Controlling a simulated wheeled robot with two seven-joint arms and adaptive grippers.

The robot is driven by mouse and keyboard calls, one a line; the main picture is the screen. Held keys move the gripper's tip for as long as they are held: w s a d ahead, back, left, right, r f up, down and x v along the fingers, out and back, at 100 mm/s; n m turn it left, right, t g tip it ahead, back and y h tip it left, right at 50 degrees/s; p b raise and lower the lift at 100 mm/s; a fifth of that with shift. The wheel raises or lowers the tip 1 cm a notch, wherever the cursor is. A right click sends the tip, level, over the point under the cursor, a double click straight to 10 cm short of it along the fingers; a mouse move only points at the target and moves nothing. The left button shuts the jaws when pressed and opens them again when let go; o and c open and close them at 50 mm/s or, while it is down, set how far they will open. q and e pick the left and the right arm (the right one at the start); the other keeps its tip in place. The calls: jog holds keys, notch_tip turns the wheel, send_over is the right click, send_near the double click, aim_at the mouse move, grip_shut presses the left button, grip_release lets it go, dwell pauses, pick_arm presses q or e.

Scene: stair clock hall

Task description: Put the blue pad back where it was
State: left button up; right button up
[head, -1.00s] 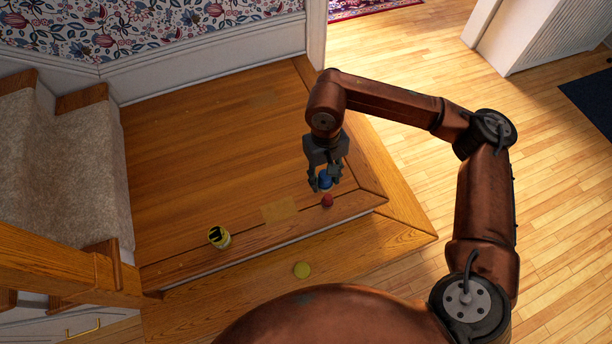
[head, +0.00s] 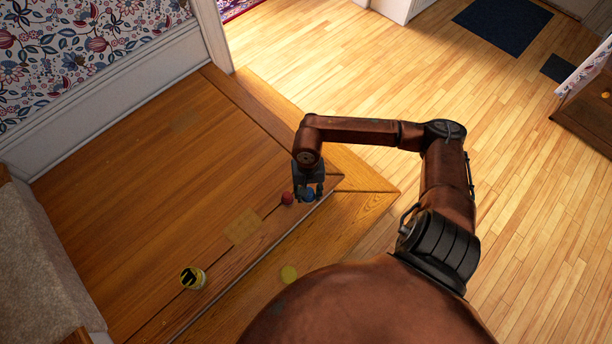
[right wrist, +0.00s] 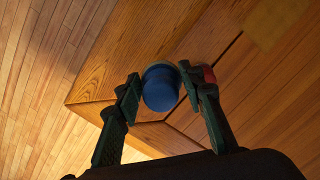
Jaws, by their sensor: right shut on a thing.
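The blue pad (head: 308,195) is a small rounded blue piece in my right gripper (head: 309,197), at the front corner of the wooden landing. In the right wrist view the blue pad (right wrist: 160,90) sits between the two fingertips (right wrist: 160,84), which are shut on it. The wood of the landing shows behind it; I cannot tell whether the pad touches the wood. A small red piece (head: 287,198) is just left of the gripper, and in the right wrist view it is partly hidden behind the right finger. My left gripper is not in view.
Lighter square patches (head: 243,227) mark the boards. Carpeted stairs (head: 40,270) are at left; open floor (head: 370,70) lies beyond.

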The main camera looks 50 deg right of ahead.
jog(key=shift+s+d+f, duration=0.3)
jog(key=shift+d+f, duration=0.3)
jog(key=shift+d, duration=0.05)
pick_arm(q)
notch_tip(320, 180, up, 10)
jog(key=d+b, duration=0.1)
jog(key=b, duration=0.2)
pick_arm(e)
jog(key=w+d+f+b, duration=0.4)
jog(key=w+d+f, duration=0.5)
jog(key=shift+w+d+f, duration=0.15)
jog(key=shift+w+f, duration=0.1)
notch_tip(320, 180, down, 4)
jog(key=b, duration=0.2)
jog(key=shift+w+d+r+b, duration=0.1)
jog(key=shift+r+b, duration=0.15)
jog(key=shift+b, duration=0.1)
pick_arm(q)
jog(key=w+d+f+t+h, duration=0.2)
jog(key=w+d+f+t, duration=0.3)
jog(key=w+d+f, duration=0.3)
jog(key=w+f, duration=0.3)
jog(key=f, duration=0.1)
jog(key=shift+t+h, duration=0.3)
pick_arm(e)
jog(key=shift+r, duration=0.1)
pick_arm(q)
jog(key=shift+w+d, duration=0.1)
